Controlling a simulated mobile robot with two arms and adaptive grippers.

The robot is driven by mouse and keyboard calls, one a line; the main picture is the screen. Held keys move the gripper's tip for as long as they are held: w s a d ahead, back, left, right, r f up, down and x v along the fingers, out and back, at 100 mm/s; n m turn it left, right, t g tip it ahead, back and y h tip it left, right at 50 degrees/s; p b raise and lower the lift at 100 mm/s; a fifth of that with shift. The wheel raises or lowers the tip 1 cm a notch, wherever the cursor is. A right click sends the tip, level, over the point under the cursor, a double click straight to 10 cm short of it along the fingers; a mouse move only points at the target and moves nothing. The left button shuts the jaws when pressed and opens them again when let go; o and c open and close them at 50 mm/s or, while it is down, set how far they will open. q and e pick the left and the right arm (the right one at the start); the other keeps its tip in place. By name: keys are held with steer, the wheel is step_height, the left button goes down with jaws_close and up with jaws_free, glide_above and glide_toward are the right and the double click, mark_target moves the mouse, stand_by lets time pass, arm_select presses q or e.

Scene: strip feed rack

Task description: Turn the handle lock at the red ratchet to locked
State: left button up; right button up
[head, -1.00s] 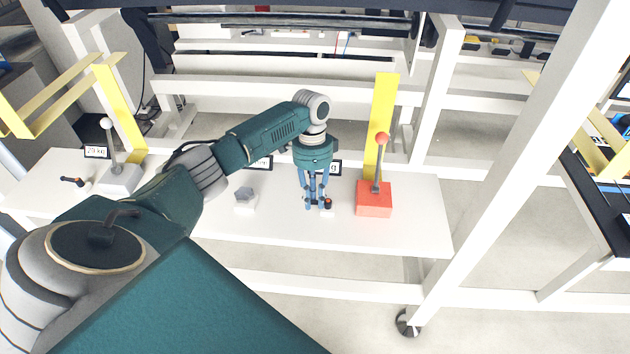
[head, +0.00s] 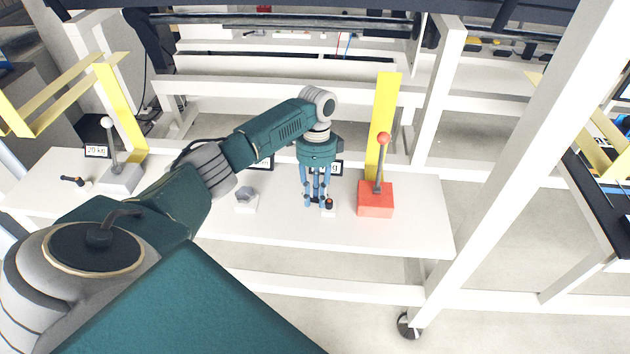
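The red ratchet (head: 375,200) is a red block with an upright grey lever and a red ball knob, on the white shelf right of centre. Just left of it is the handle lock (head: 329,211), a small white base with a dark, red-marked pivot. Its handle seems to point left, largely hidden by my fingers. My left gripper (head: 315,204) points down over that handle, immediately left of the pivot. Its blue fingers are apart, with something dark between them; contact cannot be made out. My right gripper is not in view.
A yellow strip (head: 384,120) rises behind the red ratchet. A grey knob on a white base (head: 246,201) sits left of my gripper. A grey ratchet (head: 121,178) and another handle lock (head: 74,183) stand far left. The front of the white shelf (head: 400,238) is clear.

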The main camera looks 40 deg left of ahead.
arm_select(q)
steer(key=shift+o, duration=0.9)
step_height(320, 180, up, 12)
steer(key=w+a, duration=0.1)
steer(key=w, duration=0.1)
steer(key=shift+a, duration=0.2)
steer(key=shift+f, duration=0.1)
